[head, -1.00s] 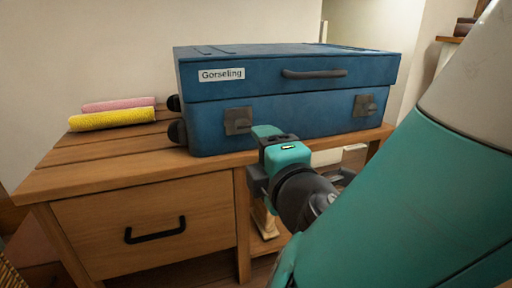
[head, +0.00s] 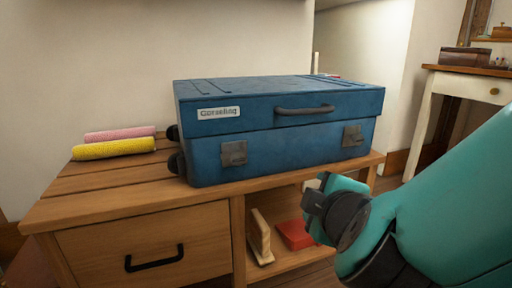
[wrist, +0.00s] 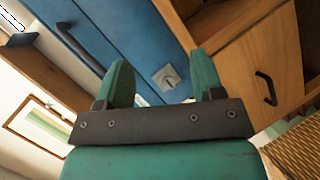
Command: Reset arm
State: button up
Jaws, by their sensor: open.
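My gripper (wrist: 163,85) shows in the wrist view with its two green fingers apart and nothing between them. Beyond the fingers are the blue suitcase and the wooden drawer front. In the head view my arm reaches in from the right, and its wrist end is in front of the bench's right part. The fingers themselves are mostly hidden there. The closed blue suitcase (head: 285,123), labelled "Gorseling", lies on the wooden bench (head: 85,190). It also shows in the wrist view (wrist: 120,30).
A yellow roll (head: 114,149) and a pink roll (head: 120,134) lie left of the suitcase. The drawer (head: 150,245) is shut. A red item (head: 295,234) and a wooden piece (head: 260,235) sit on the open shelf. A white-legged table (head: 430,115) stands at the back right.

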jog(key=s+d+r+m+g+p, duration=0.5)
jog(key=s+m+g+p, duration=0.2)
jog(key=g+p, duration=0.1)
jog(key=s+a+r+g+y+p, duration=0.2)
jog(key=s+r+g+y+p, duration=0.2)
jog(key=s+r+g+p, duration=0.55)
notch_tip(320, 180, up, 39)
jog(key=s+t+p, duration=0.1)
jog(key=t+p, duration=0.3)
jog(key=p, duration=3)
jog(key=shift+d+f, duration=0.15)
jog(key=shift+d, duration=0.05)
